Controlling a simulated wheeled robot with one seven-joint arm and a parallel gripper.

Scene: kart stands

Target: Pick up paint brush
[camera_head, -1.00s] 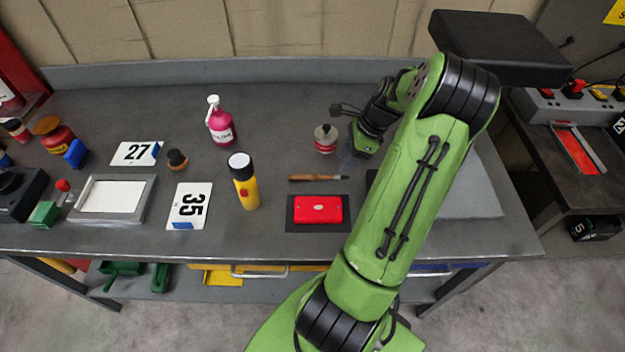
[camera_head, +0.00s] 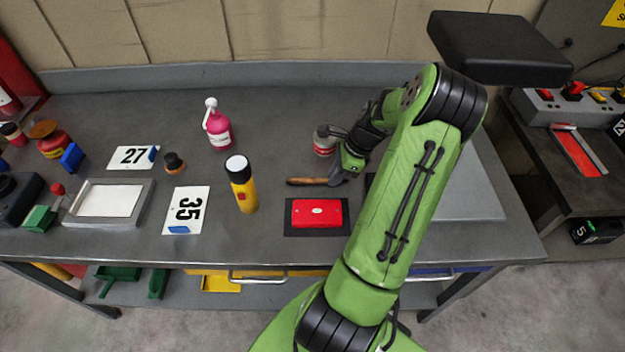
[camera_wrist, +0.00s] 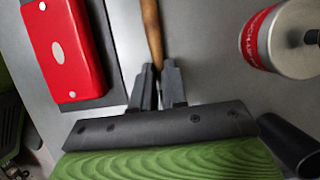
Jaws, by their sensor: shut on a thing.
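The paint brush (camera_head: 308,182) lies on the grey workbench in the head view, its brown wooden handle pointing left. My gripper (camera_head: 337,178) is low over the bench at the brush's right end. In the wrist view the brush's handle (camera_wrist: 152,35) runs up and away from between my gripper's fingers (camera_wrist: 157,85). The fingers are shut on the brush. The bristle end is hidden by the fingers and gripper body. I cannot tell whether the brush touches the bench.
A red case (camera_head: 317,212) on a dark mat lies just in front of the brush. A red and silver can (camera_head: 324,141) stands close behind. A yellow flashlight (camera_head: 241,184) stands to the left, and a pink bottle (camera_head: 217,125) farther back.

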